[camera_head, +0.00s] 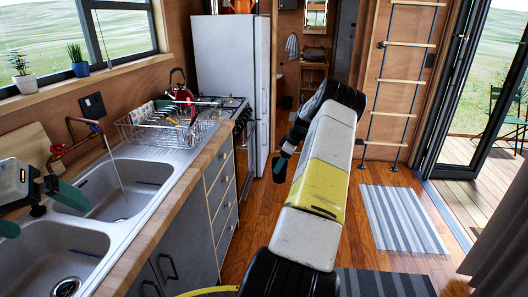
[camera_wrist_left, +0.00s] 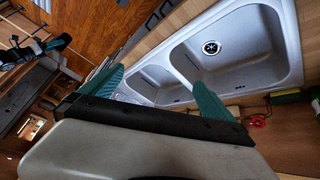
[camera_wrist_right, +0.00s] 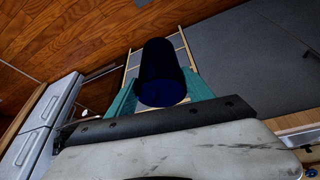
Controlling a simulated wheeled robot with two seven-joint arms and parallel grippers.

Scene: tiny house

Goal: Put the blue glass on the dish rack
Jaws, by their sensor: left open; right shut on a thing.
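The blue glass (camera_wrist_right: 162,72) is very dark blue and sits between the teal fingers of my right gripper (camera_wrist_right: 160,90), which is shut on it. In the head view my right gripper (camera_head: 283,165) hangs over the floor right of the counter; the glass cannot be made out clearly there. The wire dish rack (camera_head: 160,128) stands on the counter beyond the sinks, left of my right gripper and apart from it. My left gripper (camera_head: 38,212) is open and empty over the double sink; its spread fingers also show in the left wrist view (camera_wrist_left: 158,88).
The double sink (camera_head: 118,222) has a tap with running water (camera_head: 115,165). A red kettle (camera_head: 181,92) stands on the stove behind the rack, which holds some dishes. Drawers (camera_head: 221,185) line the counter front. Open floor lies right of the counter, with a striped rug (camera_head: 402,220).

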